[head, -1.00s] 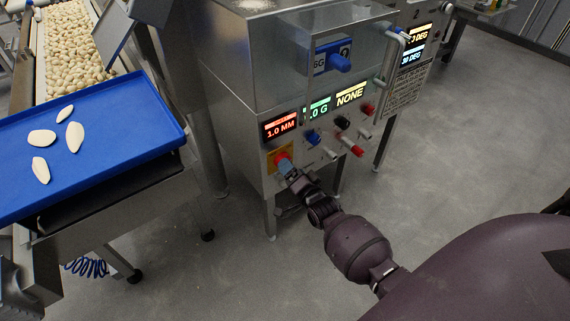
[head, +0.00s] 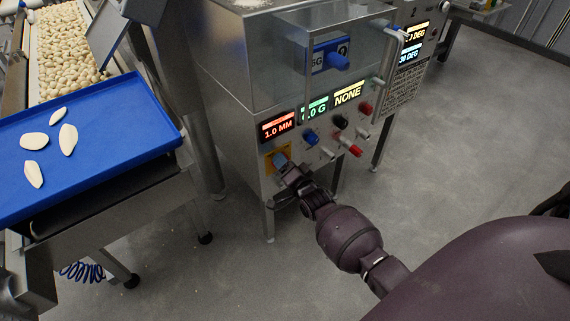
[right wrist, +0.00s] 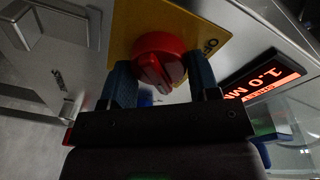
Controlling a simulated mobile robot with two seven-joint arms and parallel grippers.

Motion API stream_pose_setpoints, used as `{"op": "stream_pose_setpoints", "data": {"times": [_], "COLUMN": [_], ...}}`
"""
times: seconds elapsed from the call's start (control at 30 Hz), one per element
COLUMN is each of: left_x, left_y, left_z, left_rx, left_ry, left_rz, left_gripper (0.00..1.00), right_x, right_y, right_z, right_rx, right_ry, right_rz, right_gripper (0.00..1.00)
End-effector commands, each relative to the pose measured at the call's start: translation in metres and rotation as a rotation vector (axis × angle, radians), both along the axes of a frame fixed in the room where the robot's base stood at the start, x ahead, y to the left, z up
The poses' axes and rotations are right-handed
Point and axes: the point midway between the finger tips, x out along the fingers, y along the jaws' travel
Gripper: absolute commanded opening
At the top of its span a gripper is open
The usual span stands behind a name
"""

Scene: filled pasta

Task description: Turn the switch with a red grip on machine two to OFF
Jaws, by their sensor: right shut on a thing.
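The switch with a red grip (right wrist: 158,58) shows in the right wrist view on a yellow plate (right wrist: 190,20), with part of some lettering beside it. My right gripper (right wrist: 161,76) has one blue fingertip on each side of the red grip and is shut on it. In the head view my right gripper (head: 280,162) is at the yellow plate (head: 270,165), low on the left of the steel machine's front (head: 258,190). The red grip is hidden there by the fingers. My left gripper is not in view.
Red, green and yellow displays (head: 278,126) sit above the plate. Blue, black and red knobs (head: 311,136) are to its right. A blue tray (head: 110,140) with several pale pieces stands left. The floor (head: 450,150) at right is clear.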

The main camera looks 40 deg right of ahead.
Motion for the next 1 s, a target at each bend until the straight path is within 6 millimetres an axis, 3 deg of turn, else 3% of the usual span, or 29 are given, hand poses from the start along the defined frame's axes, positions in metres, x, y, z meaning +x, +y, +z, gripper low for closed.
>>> {"op": "stream_pose_setpoints", "data": {"times": [0.47,1.0], "left_x": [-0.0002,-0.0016], "left_y": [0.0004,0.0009], "left_z": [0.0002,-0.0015], "left_rx": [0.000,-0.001], "left_ry": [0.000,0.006], "left_rz": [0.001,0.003], "left_gripper": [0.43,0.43], "right_x": [-0.0003,-0.0004], "right_y": [0.0006,0.0023], "right_z": [-0.0005,-0.0009], "right_rx": [-0.132,-0.622], "right_ry": [0.003,0.002], "right_rz": [0.000,0.000], "right_gripper": [0.32,0.32]}}
